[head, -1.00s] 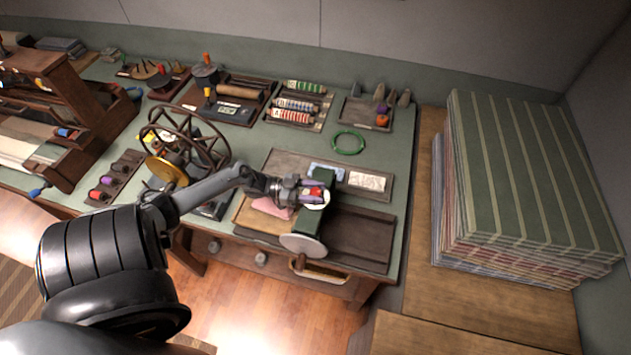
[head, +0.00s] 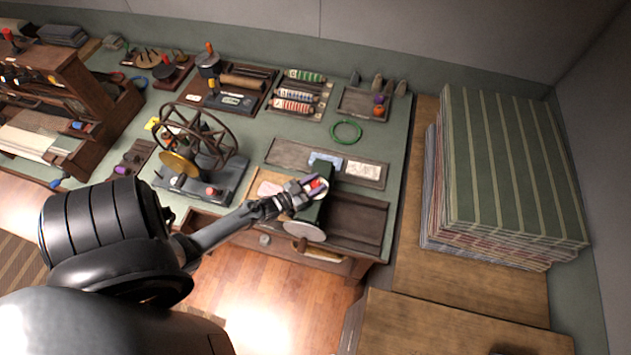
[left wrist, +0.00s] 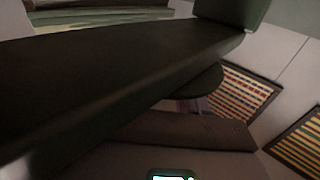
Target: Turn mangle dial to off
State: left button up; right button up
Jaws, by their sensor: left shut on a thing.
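The mangle (head: 314,212) is a dark green machine near the front right of the bench, with a pale disc (head: 305,231) at its front end. Its dial (head: 319,184) shows as a pale round face with a red part on top, partly covered by my gripper. My left gripper (head: 311,187) reaches in from the lower left and is shut on the dial. The dial's marks are too small to read. In the left wrist view a large dark surface fills much of the picture and the fingertips cannot be made out. My right gripper is not in view.
A spoked handwheel machine (head: 195,150) stands left of the mangle. A shallow tray with cards (head: 362,171) lies behind it, and a green ring (head: 346,131) beyond that. A tall stack of striped cloth (head: 505,165) stands at the right.

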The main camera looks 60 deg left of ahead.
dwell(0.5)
pick_arm(q)
jog(key=o, duration=0.9)
jog(key=shift+s+d+b, duration=0.15)
jog(key=shift+s+b, duration=0.2)
jog(key=shift+s, duration=1.45)
jog(key=shift+s+d+b, duration=0.2)
jog(key=shift+s+b, duration=0.1)
jog(key=shift+s, duration=1.45)
jog(key=shift+s+d+b, duration=0.15)
jog(key=shift+s+b, duration=0.2)
jog(key=shift+s, duration=1.45)
